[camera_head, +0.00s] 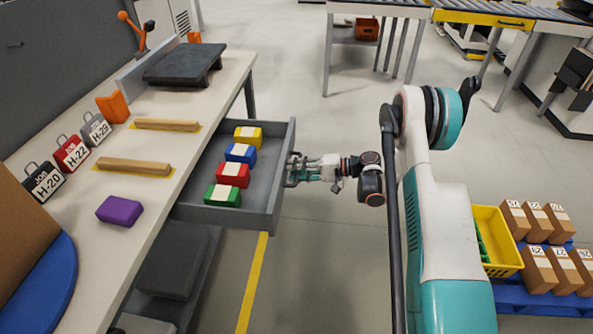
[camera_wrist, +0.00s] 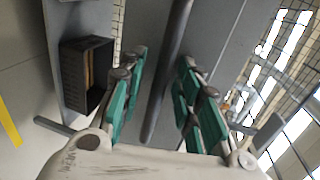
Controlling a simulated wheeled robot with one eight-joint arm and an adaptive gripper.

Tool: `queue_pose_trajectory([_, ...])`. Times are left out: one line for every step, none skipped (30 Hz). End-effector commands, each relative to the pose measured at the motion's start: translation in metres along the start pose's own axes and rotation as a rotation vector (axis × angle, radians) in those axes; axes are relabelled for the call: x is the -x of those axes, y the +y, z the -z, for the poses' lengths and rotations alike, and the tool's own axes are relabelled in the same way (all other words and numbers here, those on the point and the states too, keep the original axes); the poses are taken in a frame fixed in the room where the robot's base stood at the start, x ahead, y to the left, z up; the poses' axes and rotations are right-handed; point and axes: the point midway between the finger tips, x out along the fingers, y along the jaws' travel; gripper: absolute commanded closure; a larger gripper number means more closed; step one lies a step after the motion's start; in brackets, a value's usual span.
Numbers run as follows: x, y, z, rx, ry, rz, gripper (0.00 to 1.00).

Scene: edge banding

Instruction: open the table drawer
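The table drawer (camera_head: 262,213) is grey and stands pulled out from the right side of the table (camera_head: 212,125). It holds a yellow, a blue, a red and a green block. My gripper (camera_head: 298,170) is at the handle on the drawer's outer front. In the wrist view, a dark handle bar (camera_wrist: 168,75) runs between the green-padded fingers of my gripper (camera_wrist: 161,75). The fingers are spread, with a visible gap to the bar on the left side. Part of the handle is hidden by the gripper in the head view.
On the tabletop are a purple block (camera_head: 119,210), two wooden bars and several labelled tags. A yellow crate (camera_head: 495,240) and cardboard boxes on a blue pallet (camera_head: 540,297) stand at the right. The floor right of the drawer is clear around my arm.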

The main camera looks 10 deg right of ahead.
Motion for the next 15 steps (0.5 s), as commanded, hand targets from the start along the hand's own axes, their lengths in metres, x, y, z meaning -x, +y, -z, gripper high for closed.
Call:
queue_pose_trajectory([0.001,0.0,0.0,0.0,0.0,0.0,0.69])
queue_pose_trajectory([0.002,0.0,0.0,0.0,0.001,0.0,0.69])
queue_pose_trajectory([0.005,0.0,0.0,0.0,0.001,0.0,0.69])
queue_pose_trajectory([0.007,0.0,0.001,0.0,0.002,0.0,0.69])
queue_pose_trajectory([0.011,0.0,0.001,-0.001,0.003,0.0,0.69])
queue_pose_trajectory([0.017,0.0,0.001,-0.001,0.003,0.0,0.69])
queue_pose_trajectory([0.021,0.0,0.001,-0.001,0.003,0.0,0.69])
queue_pose_trajectory([0.026,0.0,0.001,-0.001,0.003,0.0,0.69])
queue_pose_trajectory([0.035,0.0,0.001,-0.001,0.004,0.0,0.69])
queue_pose_trajectory([0.041,0.001,0.001,-0.001,0.004,0.0,0.69])
queue_pose_trajectory([0.047,0.0,0.001,0.0,0.003,0.0,0.69])
queue_pose_trajectory([0.056,0.0,0.001,0.0,0.005,0.0,0.69])
queue_pose_trajectory([0.062,0.0,0.001,0.0,0.004,0.0,0.69])
queue_pose_trajectory([0.068,0.0,0.001,0.0,0.003,0.0,0.69])
queue_pose_trajectory([0.076,0.0,0.001,-0.001,0.004,0.0,0.69])
